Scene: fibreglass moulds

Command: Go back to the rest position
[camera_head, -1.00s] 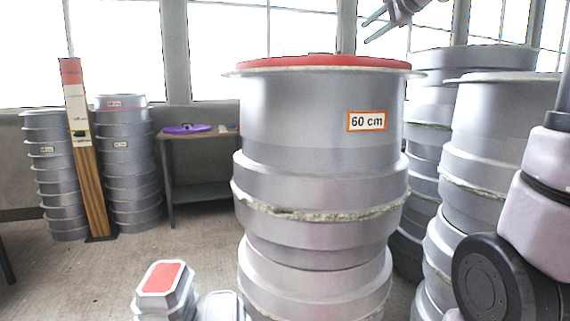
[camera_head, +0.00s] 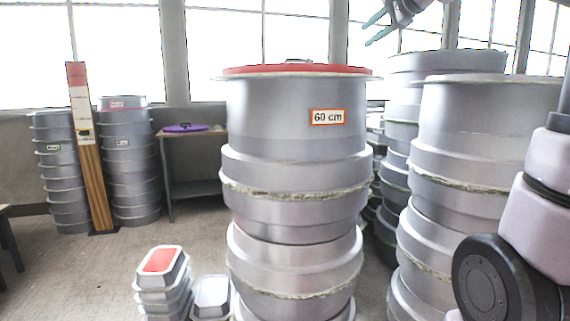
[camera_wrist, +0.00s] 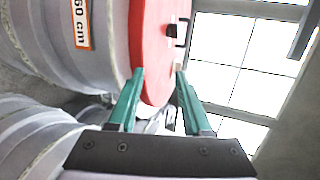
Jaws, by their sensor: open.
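My gripper (camera_head: 379,28) is raised at the top of the head view, to the right of and above the tall mould stack. In the wrist view its two green fingers (camera_wrist: 158,100) are apart with nothing between them. The near stack of grey moulds (camera_head: 290,200) carries a "60 cm" label (camera_head: 327,117) and a red lid (camera_head: 297,70) on top. The red lid also shows in the wrist view (camera_wrist: 151,45), beyond the fingers, with a dark handle (camera_wrist: 176,30). I cannot see the fingers touching the lid.
More tall grey stacks (camera_head: 470,150) stand close at the right. Small moulds, one red-topped (camera_head: 163,260), sit low at the front. A table (camera_head: 190,138) with a purple lid (camera_head: 186,128), a wooden post (camera_head: 95,180) and further stacks (camera_head: 130,165) stand behind.

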